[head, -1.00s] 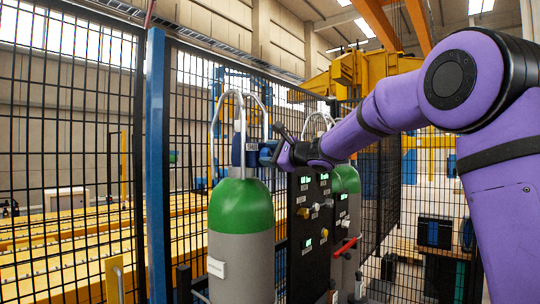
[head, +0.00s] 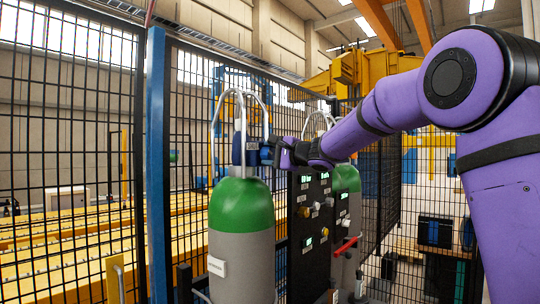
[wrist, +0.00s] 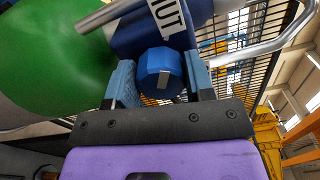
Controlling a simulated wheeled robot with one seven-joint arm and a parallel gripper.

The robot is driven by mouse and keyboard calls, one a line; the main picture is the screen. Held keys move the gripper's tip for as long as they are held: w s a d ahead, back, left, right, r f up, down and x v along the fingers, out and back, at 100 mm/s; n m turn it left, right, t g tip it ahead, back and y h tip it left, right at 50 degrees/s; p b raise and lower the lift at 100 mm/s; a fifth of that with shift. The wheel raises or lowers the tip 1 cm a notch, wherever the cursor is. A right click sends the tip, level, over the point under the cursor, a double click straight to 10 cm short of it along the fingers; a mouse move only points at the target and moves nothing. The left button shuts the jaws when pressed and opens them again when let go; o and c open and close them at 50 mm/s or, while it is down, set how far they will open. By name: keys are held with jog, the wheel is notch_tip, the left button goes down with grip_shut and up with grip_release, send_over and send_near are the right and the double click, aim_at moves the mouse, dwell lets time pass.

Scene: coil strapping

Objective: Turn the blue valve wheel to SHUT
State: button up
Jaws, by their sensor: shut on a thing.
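The blue valve wheel (wrist: 161,70) is a faceted knob with a pale mark on its face, at the lower part of that face in the wrist view. It sits on the side of a blue valve body (head: 240,149) atop a grey cylinder with a green shoulder (head: 240,203). A white label (wrist: 170,16) ending in "HUT" shows on the body above the wheel; its first part is cut off. My gripper (head: 277,153) is shut on the wheel, one finger on each side. In the head view the fingers hide most of the wheel.
A metal guard hoop (head: 215,125) arches around the valve. A black panel (head: 309,230) with green displays and knobs stands right of the cylinder, beside a second green-topped cylinder (head: 347,180). Black mesh fencing with a blue post (head: 156,160) stands around them.

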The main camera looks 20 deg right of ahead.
jog(key=o, duration=0.9)
jog(key=v, duration=1.1)
